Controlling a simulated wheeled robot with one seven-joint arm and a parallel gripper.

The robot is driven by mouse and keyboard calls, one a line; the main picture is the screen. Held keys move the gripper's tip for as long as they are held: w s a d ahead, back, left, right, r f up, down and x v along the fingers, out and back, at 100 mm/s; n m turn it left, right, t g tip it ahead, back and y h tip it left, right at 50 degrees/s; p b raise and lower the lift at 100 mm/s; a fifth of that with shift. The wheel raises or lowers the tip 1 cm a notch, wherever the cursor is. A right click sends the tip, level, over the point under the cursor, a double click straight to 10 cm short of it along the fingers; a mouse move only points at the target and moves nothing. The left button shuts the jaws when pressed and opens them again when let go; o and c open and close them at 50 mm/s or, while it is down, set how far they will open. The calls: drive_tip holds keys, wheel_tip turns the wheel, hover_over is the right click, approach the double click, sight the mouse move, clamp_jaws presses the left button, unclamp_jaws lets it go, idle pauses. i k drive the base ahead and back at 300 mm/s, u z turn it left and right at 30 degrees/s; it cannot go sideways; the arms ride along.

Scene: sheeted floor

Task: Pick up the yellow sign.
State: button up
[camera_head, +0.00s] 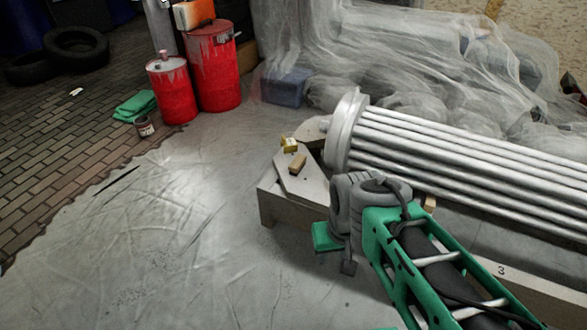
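No yellow sign can be clearly made out. A small yellow item (289,145) lies at the far end of a low pale stand, too small to tell what it is. A tan block (298,163) lies just in front of it. My green and grey arm reaches in from the lower right. My gripper (338,255) is at the arm's end, beside the stand's near edge and nearer to me than the yellow item, apart from it. Its fingers are largely hidden by the wrist, so its opening and any contents cannot be seen.
A fluted grey column (450,150) lies along the stand (272,208) to the right. Red barrels (212,70) stand at the back left near a green cloth (135,107) and tyres (76,50). Clear sheeting (400,50) covers a heap behind. The sheeted floor at left is largely open.

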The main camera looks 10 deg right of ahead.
sight(290, 145)
drive_tip(key=u, duration=1.55)
drive_tip(key=i, duration=1.8)
drive_tip(key=z, duration=0.9)
drive_tip(key=i, duration=1.1)
drive_tip(key=z, duration=0.35)
